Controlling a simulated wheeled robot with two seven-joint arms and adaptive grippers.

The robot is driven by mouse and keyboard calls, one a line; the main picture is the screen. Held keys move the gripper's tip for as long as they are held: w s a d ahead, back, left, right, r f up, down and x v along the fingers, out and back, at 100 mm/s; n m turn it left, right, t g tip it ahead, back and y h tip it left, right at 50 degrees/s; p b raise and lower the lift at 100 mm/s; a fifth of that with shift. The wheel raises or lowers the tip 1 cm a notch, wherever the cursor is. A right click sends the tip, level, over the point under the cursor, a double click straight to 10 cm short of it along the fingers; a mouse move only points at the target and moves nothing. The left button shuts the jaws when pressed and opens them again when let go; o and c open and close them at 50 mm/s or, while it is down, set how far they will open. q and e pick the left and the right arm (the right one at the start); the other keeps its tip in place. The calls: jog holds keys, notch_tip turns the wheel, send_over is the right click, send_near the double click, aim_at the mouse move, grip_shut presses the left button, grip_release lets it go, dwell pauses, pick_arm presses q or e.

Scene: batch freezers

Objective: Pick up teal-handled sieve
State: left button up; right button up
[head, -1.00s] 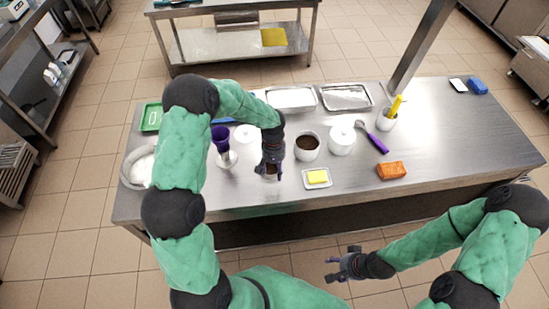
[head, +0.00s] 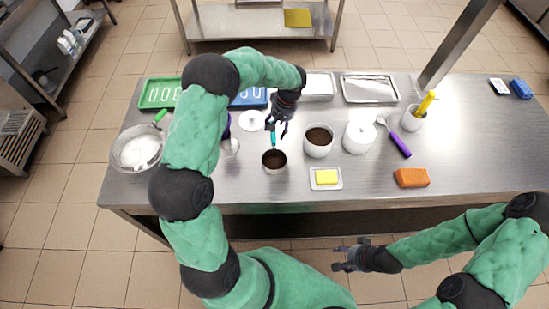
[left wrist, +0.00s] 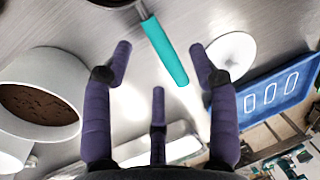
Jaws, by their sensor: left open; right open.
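The teal-handled sieve (head: 274,162) is near the table's front edge, left of a white pot with dark contents. Its round body looks dark inside, and its teal handle (head: 273,139) points away from me toward my left gripper (head: 277,131). My left gripper is open and empty. In the left wrist view, the teal handle (left wrist: 165,52) lies between the two upper fingers, apart from both, and the sieve's body (left wrist: 110,3) is cut off at the top edge. My right gripper (head: 340,256) is open and empty in front of the table.
The white pot (head: 319,141) stands right of the sieve, with a butter dish (head: 341,184) in front. A white disc (head: 253,121) and blue tray (left wrist: 288,92) are behind and left.

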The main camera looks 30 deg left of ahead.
aim_at(275, 136)
pick_arm(q)
jog(key=shift+a+f, duration=0.2)
jog(key=shift+f, duration=1.25)
jog(key=shift+a+f, duration=0.15)
jog(key=shift+f, duration=1.3)
grip_shut()
